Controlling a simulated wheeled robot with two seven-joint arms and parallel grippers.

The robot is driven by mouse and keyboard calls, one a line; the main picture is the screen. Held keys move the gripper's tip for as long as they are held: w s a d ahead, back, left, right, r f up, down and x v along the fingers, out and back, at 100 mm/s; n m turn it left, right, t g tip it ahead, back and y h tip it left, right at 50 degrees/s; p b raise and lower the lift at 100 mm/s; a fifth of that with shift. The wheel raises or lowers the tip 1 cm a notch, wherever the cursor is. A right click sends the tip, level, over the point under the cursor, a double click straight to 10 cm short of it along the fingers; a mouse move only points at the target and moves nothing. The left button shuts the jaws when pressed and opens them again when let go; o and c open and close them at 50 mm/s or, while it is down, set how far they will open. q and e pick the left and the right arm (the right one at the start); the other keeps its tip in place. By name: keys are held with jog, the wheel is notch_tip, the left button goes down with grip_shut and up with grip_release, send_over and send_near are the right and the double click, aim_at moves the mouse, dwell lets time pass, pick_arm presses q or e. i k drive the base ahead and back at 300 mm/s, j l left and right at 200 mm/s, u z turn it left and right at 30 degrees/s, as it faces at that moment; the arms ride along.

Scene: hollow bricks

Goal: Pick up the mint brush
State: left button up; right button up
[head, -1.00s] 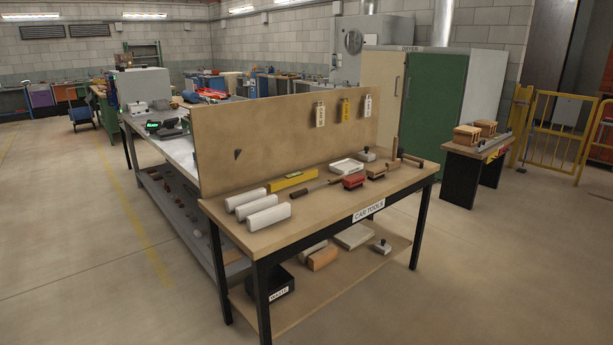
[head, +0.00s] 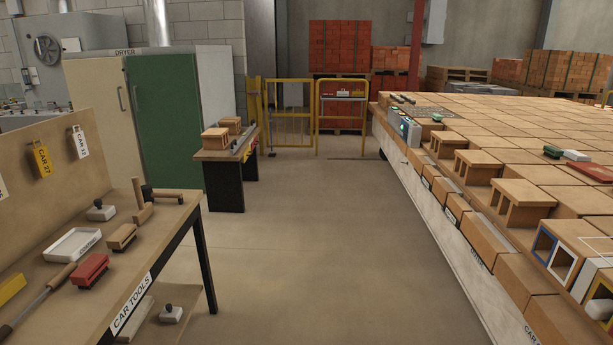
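I cannot pick out a clearly mint brush. On the large brick-covered car at the right, a small dark green block-like item (head: 553,151) lies beside a small pale item (head: 577,155). Both are too small to tell whether either is a brush. Another small green item (head: 437,117) sits near the car's left edge. On the tool bench (head: 165,222) at the left lie a red brush (head: 90,270) and a brown brush (head: 122,237). Neither of my grippers is in view.
A clear floor aisle (head: 320,250) runs between the tool bench and the brick car. A small table (head: 222,156) with bricks and a yellow gate (head: 342,108) stand at the far end. A red tray (head: 598,172) lies on the car.

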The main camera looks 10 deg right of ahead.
aim_at(437, 117)
jog(key=i+l+z, duration=0.1)
jog(key=i+z, duration=0.25)
jog(key=i, duration=0.7)
jog(key=i+j+z, duration=0.15)
jog(key=i+z, duration=0.2)
jog(key=i, duration=0.65)
jog(key=i+l+z, duration=0.25)
jog(key=i, duration=0.6)
jog(key=i+j+z, duration=0.1)
jog(key=i+z, duration=0.15)
jog(key=i, duration=0.6)
jog(key=i+j+z, duration=0.2)
jog(key=i, duration=0.7)
jog(key=i+z, duration=0.1)
jog(key=i, duration=0.55)
